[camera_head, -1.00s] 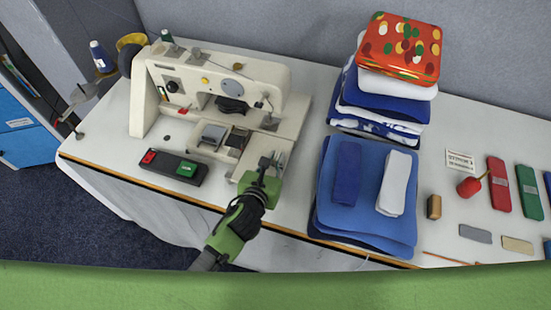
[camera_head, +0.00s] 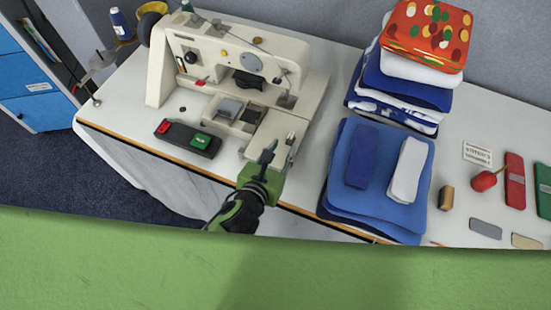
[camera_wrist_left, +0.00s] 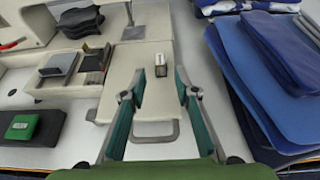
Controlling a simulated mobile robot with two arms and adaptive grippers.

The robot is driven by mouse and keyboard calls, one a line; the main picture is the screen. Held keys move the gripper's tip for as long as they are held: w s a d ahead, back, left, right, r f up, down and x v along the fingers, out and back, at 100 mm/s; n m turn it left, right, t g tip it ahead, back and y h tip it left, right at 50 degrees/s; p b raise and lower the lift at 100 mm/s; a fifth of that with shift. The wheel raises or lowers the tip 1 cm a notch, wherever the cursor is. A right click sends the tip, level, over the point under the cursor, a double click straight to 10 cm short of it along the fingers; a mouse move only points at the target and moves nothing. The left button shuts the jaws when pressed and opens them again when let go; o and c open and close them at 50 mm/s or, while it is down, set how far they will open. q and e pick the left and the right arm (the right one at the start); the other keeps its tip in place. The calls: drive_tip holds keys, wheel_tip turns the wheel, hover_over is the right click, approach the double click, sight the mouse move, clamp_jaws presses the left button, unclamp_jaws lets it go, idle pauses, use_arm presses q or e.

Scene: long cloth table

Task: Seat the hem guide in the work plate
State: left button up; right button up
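The work plate (camera_head: 268,133) is the cream bed at the right end of the sewing machine; it also fills the middle of the left wrist view (camera_wrist_left: 149,98). A small block with pale and dark faces, apparently the hem guide (camera_wrist_left: 160,66), stands on the plate. It also shows small in the head view (camera_head: 290,138). My left gripper (camera_head: 277,151) is at the plate's front edge. In the left wrist view its fingers (camera_wrist_left: 159,82) are spread, with the block just beyond and between the tips. No contact shows. My right gripper is not in view.
A grey loop handle (camera_wrist_left: 155,134) sits at the plate's near edge. A black switch box (camera_head: 188,139) with red and green buttons lies to the left. Folded blue cloths (camera_head: 335,200) lie close on the right, with a stacked pile and red tin (camera_head: 428,35) behind.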

use_arm(q)
drive_tip(key=v, duration=0.5)
idle(0.5)
